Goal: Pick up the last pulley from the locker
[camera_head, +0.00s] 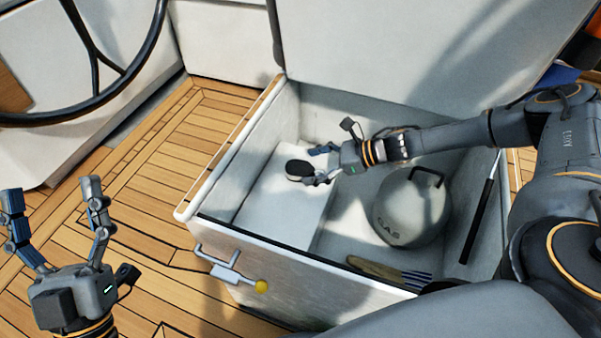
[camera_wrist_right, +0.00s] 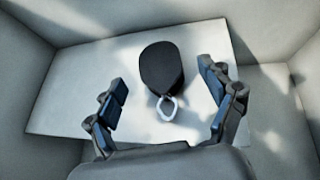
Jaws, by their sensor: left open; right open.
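The pulley (camera_head: 299,169) is dark with a rounded body and lies on the white shelf (camera_head: 262,204) inside the open locker (camera_head: 232,166). In the right wrist view the pulley (camera_wrist_right: 161,68) shows a pale metal loop at its near end. My right gripper (camera_head: 325,163) is inside the locker, open, with its fingers (camera_wrist_right: 164,97) on either side of the pulley's loop end and apart from it. My left gripper (camera_head: 52,198) is open and empty over the wooden deck at the left, outside the locker.
A round grey gas container (camera_head: 411,212) with a handle stands in the locker to the right of the shelf. A dark rod (camera_head: 477,220) leans at the right wall. A brush-like item (camera_head: 375,268) lies near the front wall. A latch with a yellow knob (camera_head: 262,286) is outside.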

